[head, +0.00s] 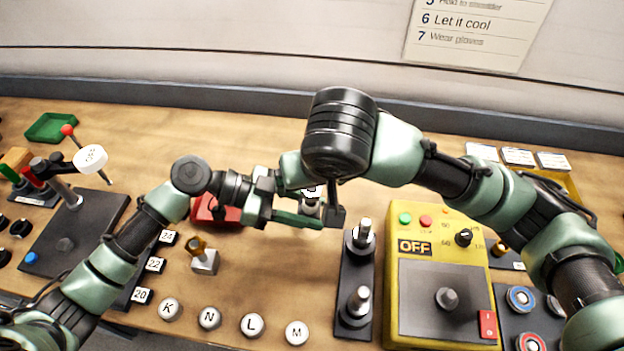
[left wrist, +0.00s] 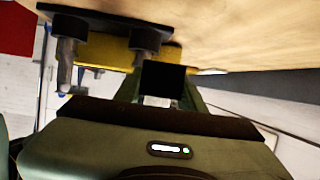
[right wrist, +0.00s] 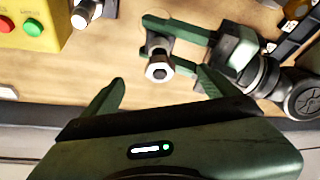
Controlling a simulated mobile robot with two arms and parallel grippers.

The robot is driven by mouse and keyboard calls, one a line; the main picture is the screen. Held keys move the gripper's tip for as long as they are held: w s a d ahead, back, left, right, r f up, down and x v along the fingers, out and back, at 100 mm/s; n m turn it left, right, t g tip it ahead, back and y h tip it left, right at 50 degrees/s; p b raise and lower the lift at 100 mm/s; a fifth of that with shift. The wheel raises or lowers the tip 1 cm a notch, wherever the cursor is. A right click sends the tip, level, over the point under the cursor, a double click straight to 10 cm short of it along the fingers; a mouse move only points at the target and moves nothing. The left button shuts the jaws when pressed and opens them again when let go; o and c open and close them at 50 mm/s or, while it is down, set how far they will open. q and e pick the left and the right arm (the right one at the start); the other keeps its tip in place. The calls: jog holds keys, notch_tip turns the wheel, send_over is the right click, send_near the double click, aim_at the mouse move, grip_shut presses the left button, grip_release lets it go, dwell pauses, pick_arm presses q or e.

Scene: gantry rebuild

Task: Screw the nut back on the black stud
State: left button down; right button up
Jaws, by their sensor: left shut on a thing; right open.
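A black plate (head: 357,262) bears two upright studs with black collars and silvery shafts: the far stud (head: 363,234) and the near stud (head: 357,302). Both also show in the left wrist view, at its upper left. My left gripper (head: 312,212) is shut on a small silvery part with a dark centre, which I take for the nut (right wrist: 158,70), left of the far stud and apart from it. Black material beside the part partly hides it. My right gripper (right wrist: 160,88) is open, its fingers on either side of the held part. Its wrist hides much of it in the head view.
A yellow control box (head: 430,225) marked OFF stands right of the plate. A silvery block with an amber top (head: 204,259) and lettered white knobs (head: 252,324) lie to the left and in front. The bench between block and plate is clear.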

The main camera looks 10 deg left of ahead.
jog(key=shift+r, duration=0.1)
jog(key=shift+a+r, duration=0.15)
jog(key=shift+r, duration=3.8)
